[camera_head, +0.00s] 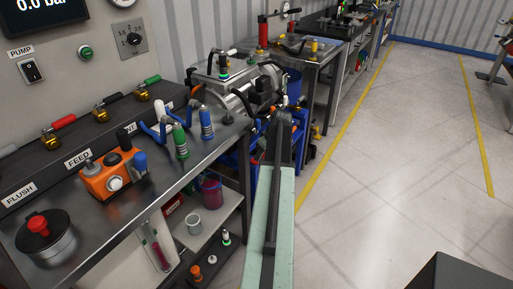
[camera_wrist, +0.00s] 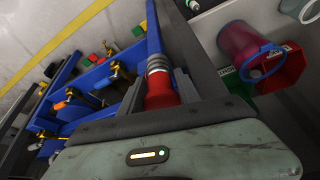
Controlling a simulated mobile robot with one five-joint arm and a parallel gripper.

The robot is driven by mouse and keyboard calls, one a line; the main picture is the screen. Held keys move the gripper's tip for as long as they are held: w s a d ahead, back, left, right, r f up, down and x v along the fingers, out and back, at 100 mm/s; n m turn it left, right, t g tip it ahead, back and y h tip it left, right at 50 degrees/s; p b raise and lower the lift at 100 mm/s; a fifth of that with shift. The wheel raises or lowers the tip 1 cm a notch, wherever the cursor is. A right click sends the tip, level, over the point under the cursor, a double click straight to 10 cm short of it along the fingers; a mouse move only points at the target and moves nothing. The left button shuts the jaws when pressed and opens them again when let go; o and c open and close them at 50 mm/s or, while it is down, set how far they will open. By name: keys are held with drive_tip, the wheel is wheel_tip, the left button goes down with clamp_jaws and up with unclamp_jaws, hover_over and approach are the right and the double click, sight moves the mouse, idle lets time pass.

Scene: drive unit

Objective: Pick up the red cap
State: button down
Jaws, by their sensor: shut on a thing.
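In the wrist view a red cap (camera_wrist: 159,92) with a grey ridged end sits between the two dark fingers of my gripper (camera_wrist: 158,78). The fingers are shut on its red part, one on each side. The ridged end points away from my palm, toward a blue upright behind it. I cannot tell whether the cap is free or still touches something beyond. In the head view my arm reaches forward beside the bench, its end near the machine (camera_head: 238,88). The cap cannot be made out clearly there.
The steel bench (camera_head: 95,215) on the left holds a green-capped part (camera_head: 180,141), a blue-capped part (camera_head: 206,123) and an orange valve block (camera_head: 106,178). A dark red container (camera_head: 211,193) and a pale cup (camera_head: 193,224) stand below. The floor (camera_head: 390,150) to the right is clear.

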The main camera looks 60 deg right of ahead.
drive_tip(key=s+a, duration=0.4)
drive_tip(key=s, duration=0.3)
drive_tip(key=shift+a+r+p, duration=0.2)
drive_tip(key=shift+r+p, duration=0.1)
drive_tip(key=shift+r, duration=0.1)
drive_tip(key=shift+r+p, duration=0.6)
drive_tip(key=shift+r, duration=0.05)
wheel_tip(320, 180, up, 5)
drive_tip(key=p, duration=0.4)
drive_tip(key=shift+f+p, duration=0.1)
drive_tip(key=shift+p, duration=0.3)
drive_tip(key=shift+s, duration=0.1)
